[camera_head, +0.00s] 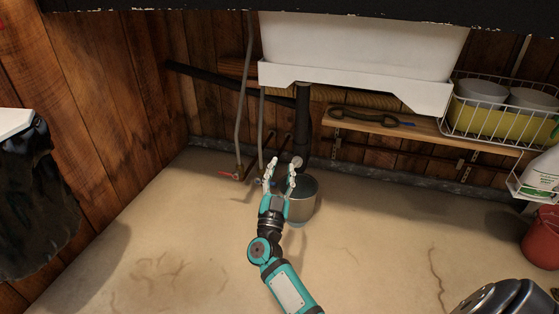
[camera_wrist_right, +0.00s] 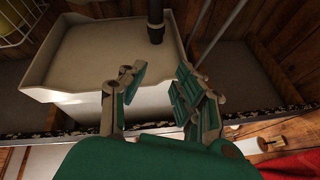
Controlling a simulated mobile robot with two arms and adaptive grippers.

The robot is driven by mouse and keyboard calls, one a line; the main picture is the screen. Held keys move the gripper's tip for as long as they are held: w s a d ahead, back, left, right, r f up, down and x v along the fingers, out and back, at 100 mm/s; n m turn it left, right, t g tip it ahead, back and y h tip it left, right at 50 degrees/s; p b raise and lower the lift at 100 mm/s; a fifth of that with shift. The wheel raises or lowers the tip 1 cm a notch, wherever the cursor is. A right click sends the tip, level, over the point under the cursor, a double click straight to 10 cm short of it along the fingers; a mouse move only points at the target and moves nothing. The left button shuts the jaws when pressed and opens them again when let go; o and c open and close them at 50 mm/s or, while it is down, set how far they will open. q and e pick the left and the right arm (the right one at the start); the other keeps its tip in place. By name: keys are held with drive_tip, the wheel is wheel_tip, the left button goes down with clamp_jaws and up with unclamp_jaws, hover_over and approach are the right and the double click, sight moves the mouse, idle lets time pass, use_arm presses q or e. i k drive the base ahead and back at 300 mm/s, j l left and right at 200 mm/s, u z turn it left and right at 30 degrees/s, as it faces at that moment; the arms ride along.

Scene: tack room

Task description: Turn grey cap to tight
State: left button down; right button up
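A small light-grey round piece (camera_head: 297,161), which looks like the grey cap, sits low beside the black drain pipe (camera_head: 303,122) under the white sink. My right gripper (camera_head: 282,167) reaches up from below, with its fingers spread and nothing seen between them. Its right fingertip is close to the grey piece; I cannot tell whether they touch. In the right wrist view my right gripper (camera_wrist_right: 158,85) is also open and empty, with the black pipe (camera_wrist_right: 155,25) beyond it. The cap cannot be made out there. My left gripper is not in view.
A metal bucket (camera_head: 303,205) stands on the floor beside my right gripper. The white sink (camera_head: 360,50) hangs above. Hoses and a red-handled valve (camera_head: 229,174) are to the left. A wooden shelf (camera_head: 370,122) and wire basket (camera_head: 500,125) are to the right. The front floor is mostly clear.

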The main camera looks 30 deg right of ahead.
sight(297, 162)
drive_tip(key=i+j+z, duration=0.6)
drive_tip(key=i+j, duration=0.1)
drive_tip(key=i, duration=0.05)
